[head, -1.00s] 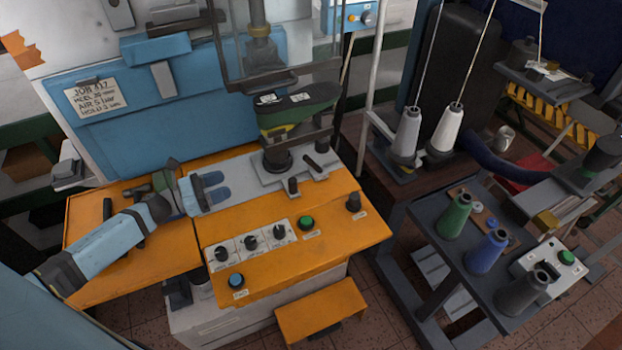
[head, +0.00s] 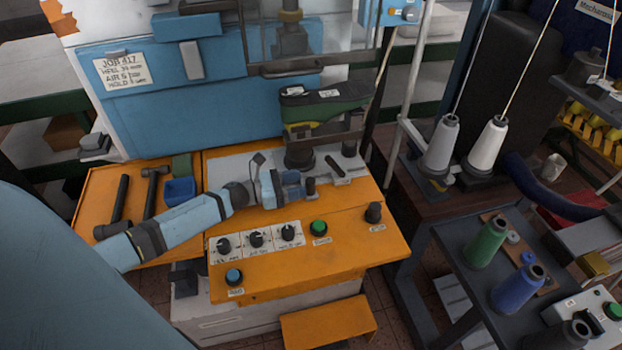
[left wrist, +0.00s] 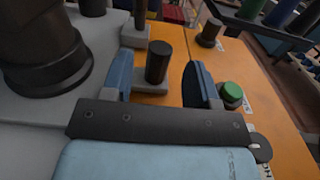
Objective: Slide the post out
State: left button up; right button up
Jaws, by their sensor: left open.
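A short dark post (head: 311,186) stands upright at the front of the grey plate (head: 232,168) on the orange machine bench. My left gripper (head: 297,185), with blue fingers, is open and low over the plate, just left of the post. In the left wrist view the post (left wrist: 158,62) rises from a small grey base and shows between the two spread fingers (left wrist: 158,80); I see gaps on both sides of it. A green shoe on its last (head: 335,108) sits above a thick black pedestal (head: 300,158) behind the gripper. My right gripper is not in view.
A dark bar (head: 337,168) lies just behind the post. Several knobs (head: 256,239), a green button (head: 319,228) and a dark knob (head: 373,212) stand in front. A hammer (head: 151,190) and blue box (head: 180,190) lie left. A thread-cone table (head: 450,245) stands right.

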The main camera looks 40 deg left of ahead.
aim_at(310, 180)
pick_arm(q)
jog(key=shift+p+x, duration=0.3)
jog(key=shift+x, duration=1.85)
jog(key=shift+c, duration=0.4)
jog(key=shift+s, duration=0.1)
grip_shut()
